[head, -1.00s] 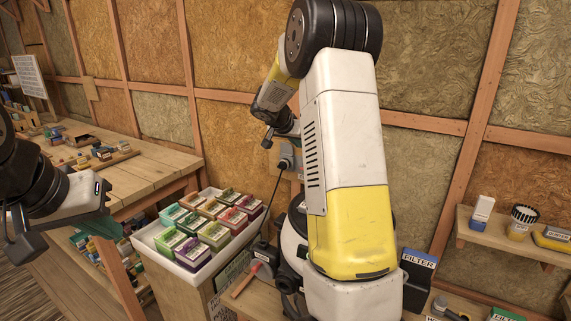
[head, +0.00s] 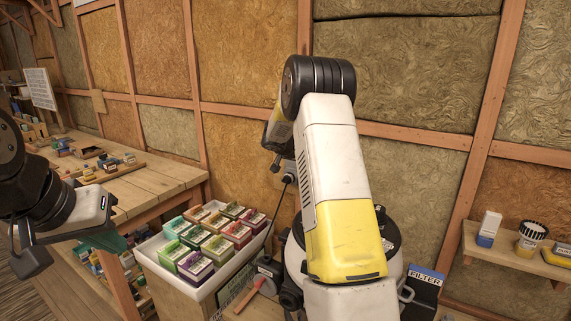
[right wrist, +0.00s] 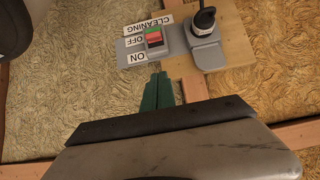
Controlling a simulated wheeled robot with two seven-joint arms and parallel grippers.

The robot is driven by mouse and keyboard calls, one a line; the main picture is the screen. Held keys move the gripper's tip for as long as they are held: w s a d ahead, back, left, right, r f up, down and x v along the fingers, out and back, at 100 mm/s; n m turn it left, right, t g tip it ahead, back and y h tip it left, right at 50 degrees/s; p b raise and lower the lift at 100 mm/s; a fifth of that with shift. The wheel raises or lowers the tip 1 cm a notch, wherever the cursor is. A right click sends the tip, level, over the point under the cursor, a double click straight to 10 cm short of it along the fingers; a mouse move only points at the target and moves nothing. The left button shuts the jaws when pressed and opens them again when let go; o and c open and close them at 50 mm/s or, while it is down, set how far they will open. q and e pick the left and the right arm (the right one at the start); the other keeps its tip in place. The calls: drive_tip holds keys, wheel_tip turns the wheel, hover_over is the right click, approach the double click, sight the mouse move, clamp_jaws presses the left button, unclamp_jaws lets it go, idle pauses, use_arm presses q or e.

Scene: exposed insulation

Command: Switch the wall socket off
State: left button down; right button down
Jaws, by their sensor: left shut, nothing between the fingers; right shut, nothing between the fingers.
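The wall socket shows upside down in the right wrist view as a grey plate (right wrist: 136,48) on a wooden board. It carries a rocker switch (right wrist: 154,38) with green and red faces, beside labels reading CLEANING, OFF and ON. I cannot tell which way the rocker is set. My right gripper (right wrist: 158,76) has its green fingers shut and empty, tips just below the switch in that view; contact is unclear. In the head view my right arm hides the switch and right fingers. My left gripper (head: 118,243) is shut and empty at the left, away from the socket.
A black plug (right wrist: 204,20) sits in the outlet beside the switch; its cable hangs down in the head view. A white tray (head: 150,262) of coloured boxes stands left of my right arm. A wooden bench (head: 150,180) is behind it, a shelf (head: 500,255) at right.

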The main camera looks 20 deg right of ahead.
drive_tip(key=x, duration=0.6)
drive_tip(key=shift+s, duration=0.1)
drive_tip(key=f, duration=0.2)
drive_tip(key=s+a+f, duration=0.1)
drive_tip(key=shift+a+f, duration=0.15)
drive_tip(key=shift+f, duration=0.15)
